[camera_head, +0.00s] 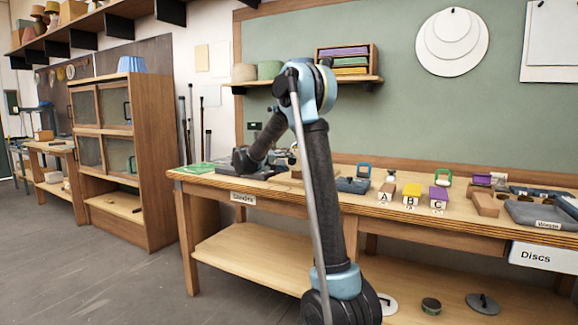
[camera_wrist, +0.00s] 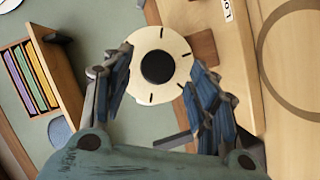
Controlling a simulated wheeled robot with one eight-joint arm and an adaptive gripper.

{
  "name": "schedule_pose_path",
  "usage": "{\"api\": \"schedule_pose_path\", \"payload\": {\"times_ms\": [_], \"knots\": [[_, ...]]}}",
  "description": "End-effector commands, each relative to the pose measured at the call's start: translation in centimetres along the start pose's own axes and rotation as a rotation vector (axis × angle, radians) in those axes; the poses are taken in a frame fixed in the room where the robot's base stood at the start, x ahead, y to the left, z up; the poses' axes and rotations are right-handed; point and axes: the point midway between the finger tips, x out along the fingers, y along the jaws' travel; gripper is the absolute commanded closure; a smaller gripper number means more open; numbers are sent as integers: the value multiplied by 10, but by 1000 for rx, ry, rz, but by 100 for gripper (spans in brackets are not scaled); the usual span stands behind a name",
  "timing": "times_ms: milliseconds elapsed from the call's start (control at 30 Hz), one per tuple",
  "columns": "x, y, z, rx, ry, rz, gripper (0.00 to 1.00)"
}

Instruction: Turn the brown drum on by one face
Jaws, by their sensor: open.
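My gripper (camera_wrist: 158,68) is open in the wrist view, its blue-padded fingers spread with nothing held between them. A cream round disc (camera_wrist: 136,45) with a black centre and dark tick marks shows beyond the fingertips. A brown block-like piece (camera_wrist: 203,48) lies beside the disc, partly behind the right finger; I cannot tell whether it is the brown drum. In the head view, a brown block above the letter A (camera_head: 387,190) stands on the bench beside a yellow block (camera_head: 411,192) and a purple block (camera_head: 438,195). My gripper's fingers are not clear in the head view.
The wooden bench (camera_head: 215,178) runs along the green wall board. A longer brown block (camera_head: 484,204) and a grey tray (camera_head: 535,215) are at its right. A wall shelf (camera_head: 350,80) is above the bench. A wooden cabinet (camera_head: 152,150) stands left, with open floor before it.

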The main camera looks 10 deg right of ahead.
Motion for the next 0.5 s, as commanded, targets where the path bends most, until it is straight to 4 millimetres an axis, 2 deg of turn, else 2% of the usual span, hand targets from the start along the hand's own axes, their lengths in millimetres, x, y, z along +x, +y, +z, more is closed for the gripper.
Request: {"api": "schedule_pose_path", "payload": {"times_ms": [100, 300, 500], "knots": [[-26, -1, -1, -1, 3, -2, 46], [-62, -1, -1, -1, 3, -2, 46], [-86, -2, 0, 0, 2, -2, 46]]}}
